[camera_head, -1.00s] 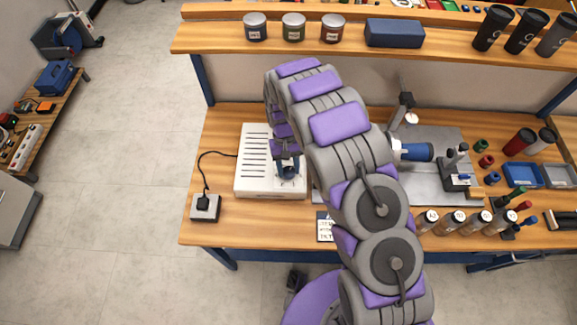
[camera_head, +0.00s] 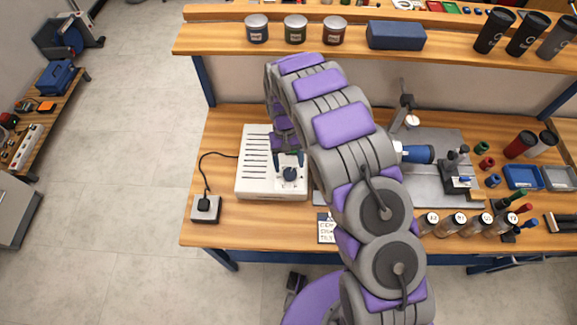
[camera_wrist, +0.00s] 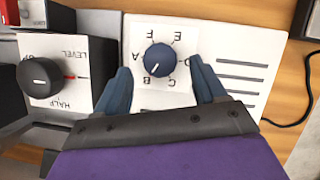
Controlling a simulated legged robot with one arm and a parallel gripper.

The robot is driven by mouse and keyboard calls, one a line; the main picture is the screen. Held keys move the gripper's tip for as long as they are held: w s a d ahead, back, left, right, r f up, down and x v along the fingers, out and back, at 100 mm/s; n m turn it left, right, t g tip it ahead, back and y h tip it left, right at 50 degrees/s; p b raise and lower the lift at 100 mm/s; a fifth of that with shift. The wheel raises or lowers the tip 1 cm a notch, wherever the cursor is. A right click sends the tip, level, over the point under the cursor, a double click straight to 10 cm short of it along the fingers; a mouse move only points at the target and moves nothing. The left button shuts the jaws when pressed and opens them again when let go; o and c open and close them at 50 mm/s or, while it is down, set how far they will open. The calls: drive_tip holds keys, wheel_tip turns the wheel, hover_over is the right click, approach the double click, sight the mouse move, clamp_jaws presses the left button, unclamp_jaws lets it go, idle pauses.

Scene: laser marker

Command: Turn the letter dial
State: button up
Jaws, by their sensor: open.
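The letter dial (camera_wrist: 160,60) is a dark blue round knob on a white plate with letters A to F around it, upside down in the wrist view. Its white mark points to the lower left, towards B. In the head view the dial (camera_head: 290,174) sits at the front right of the white slotted box (camera_head: 255,190). My gripper (camera_wrist: 160,68) is open, with one blue finger on each side of the dial and a visible gap to it. In the head view my gripper (camera_head: 288,157) is just behind the dial, empty. I cannot tell its exact height above the plate.
A LEVEL knob (camera_wrist: 40,77) on another box is close left in the wrist view. A black cable (camera_wrist: 290,112) runs at the right. A small switch box (camera_head: 206,209) stands left of the white box. Several jars (camera_head: 452,222) stand at the bench's front right.

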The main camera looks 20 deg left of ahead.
drive_tip(key=p+v, duration=0.1)
drive_tip(key=v, duration=1.3)
drive_tip(key=shift+a, duration=0.2)
drive_tip(key=shift+w+r, duration=0.1)
drive_tip(key=shift+r, duration=0.05)
wheel_tip(320, 180, up, 7)
drive_tip(key=p, duration=0.3)
drive_tip(key=s+d+r+m+b, duration=0.1)
drive_tip(key=s+d+r, duration=0.2)
drive_tip(key=d, duration=0.4)
drive_tip(key=s+d+r+m+t+y+b, duration=0.1)
drive_tip(key=s+d+r+m+b, duration=0.1)
drive_tip(key=s+d+r, duration=0.35)
drive_tip(key=s+d+r+m+b, duration=0.1)
drive_tip(key=s+d, duration=0.1)
drive_tip(key=d, duration=0.7)
drive_tip(key=s+d+f+b, duration=0.1)
drive_tip(key=s+d, duration=0.2)
drive_tip(key=s, duration=0.4)
drive_tip(key=s+d+f+m+b, duration=0.1)
drive_tip(key=s+d+f, duration=0.1)
drive_tip(key=s, duration=0.6)
drive_tip(key=s+d+f+t+y+b, duration=0.1)
drive_tip(key=s+d, duration=0.3)
drive_tip(key=s, duration=0.4)
drive_tip(key=shift+f+m, duration=0.35)
drive_tip(key=shift+m, duration=0.05)
